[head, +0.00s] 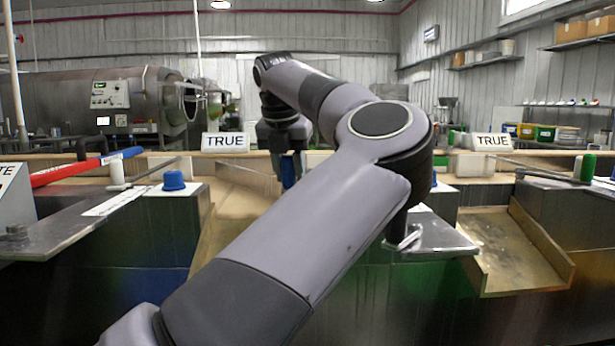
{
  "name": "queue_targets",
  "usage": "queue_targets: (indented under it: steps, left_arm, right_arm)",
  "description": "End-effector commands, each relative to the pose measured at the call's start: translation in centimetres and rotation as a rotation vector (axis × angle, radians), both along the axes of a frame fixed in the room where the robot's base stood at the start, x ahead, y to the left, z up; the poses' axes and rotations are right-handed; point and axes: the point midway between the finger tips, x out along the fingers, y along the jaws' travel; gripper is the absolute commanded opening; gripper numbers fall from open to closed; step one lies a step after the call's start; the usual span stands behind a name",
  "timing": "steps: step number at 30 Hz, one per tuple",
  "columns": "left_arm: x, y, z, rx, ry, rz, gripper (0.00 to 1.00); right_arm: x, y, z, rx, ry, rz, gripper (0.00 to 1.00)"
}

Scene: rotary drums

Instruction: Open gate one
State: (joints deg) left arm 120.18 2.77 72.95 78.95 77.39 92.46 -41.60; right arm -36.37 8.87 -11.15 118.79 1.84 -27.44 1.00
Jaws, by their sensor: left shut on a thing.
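My left arm crosses the middle of the head view, and its elbow hides much of the centre. My left gripper (288,168) points down behind the forearm, above the tan chute between the two dark drum housings. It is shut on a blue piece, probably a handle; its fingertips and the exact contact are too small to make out. Which part is gate one cannot be read from any label here. A lever with a red and blue handle (87,170) lies at the left. My right gripper is not in view.
A blue knob (173,181) stands on the left housing. White signs reading TRUE stand at the back left (226,142) and back right (492,142). An empty tan chute (515,252) slopes at the right. A large steel drum (105,95) is far behind.

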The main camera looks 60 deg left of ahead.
Motion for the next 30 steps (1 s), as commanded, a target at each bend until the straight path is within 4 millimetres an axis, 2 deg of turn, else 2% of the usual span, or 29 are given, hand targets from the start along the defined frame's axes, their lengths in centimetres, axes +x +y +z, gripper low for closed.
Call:
queue_targets:
  steps: [3,12,29,30]
  left_arm:
    - [-1.0,1.0,0.0,0.001,0.003,0.012,0.0]
    - [-1.9,2.4,0.1,0.005,0.001,0.014,0.0]
    - [-2.0,2.6,0.2,0.008,0.0,0.009,0.0]
    - [-2.0,2.6,0.2,0.008,0.0,0.009,0.46]
  right_arm:
    - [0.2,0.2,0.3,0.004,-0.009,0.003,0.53]
    - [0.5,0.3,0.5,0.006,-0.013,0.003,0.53]
    - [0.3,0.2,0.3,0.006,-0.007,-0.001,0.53]
    - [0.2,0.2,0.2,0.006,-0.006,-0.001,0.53]
